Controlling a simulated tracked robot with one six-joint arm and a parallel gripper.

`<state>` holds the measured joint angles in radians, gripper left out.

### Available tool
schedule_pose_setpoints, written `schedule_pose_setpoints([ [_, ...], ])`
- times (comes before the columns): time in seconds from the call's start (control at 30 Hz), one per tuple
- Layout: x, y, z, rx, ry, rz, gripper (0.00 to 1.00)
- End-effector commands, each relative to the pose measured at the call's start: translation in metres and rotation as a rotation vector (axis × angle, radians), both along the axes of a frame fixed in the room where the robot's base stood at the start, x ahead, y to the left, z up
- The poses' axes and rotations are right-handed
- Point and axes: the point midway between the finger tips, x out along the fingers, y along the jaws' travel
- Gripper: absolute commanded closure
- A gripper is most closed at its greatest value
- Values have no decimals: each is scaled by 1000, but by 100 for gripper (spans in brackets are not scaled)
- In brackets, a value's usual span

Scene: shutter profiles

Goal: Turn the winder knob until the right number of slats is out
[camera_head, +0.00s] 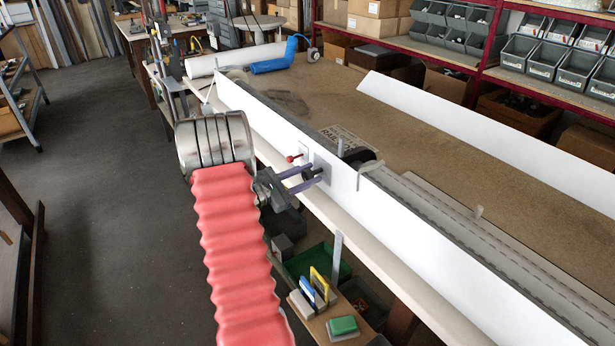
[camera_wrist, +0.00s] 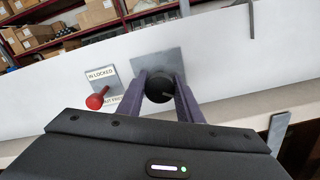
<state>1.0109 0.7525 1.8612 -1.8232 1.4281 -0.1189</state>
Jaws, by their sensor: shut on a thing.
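The winder knob (camera_wrist: 159,88) is dark and round, on a grey square plate (camera_wrist: 158,64) fixed to the white board. My gripper (camera_wrist: 160,82) has its two purple fingers closed on the knob, one on each side. In the head view my gripper (camera_head: 315,175) reaches the board from the left, and its fingers largely hide the knob. A red lever knob (camera_wrist: 97,98) sits left of the plate by a label reading "LOCKED", partly covered. Grey ribbed slats (camera_head: 480,245) lie in a long strip behind the board; I cannot tell how many are out.
The white board (camera_head: 420,240) runs along the bench edge, with a second white board (camera_head: 490,135) farther back. A blue tool (camera_head: 272,65) and white roll (camera_head: 235,58) lie at the far end. A green bin (camera_head: 318,265) stands below.

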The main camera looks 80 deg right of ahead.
Motion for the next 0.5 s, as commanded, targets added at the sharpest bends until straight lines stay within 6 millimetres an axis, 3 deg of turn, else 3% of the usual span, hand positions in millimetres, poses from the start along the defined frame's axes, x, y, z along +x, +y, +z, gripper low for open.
schedule_pose_setpoints([
  [0.5, 3, -1, -3, 329, 367, 7, 90],
])
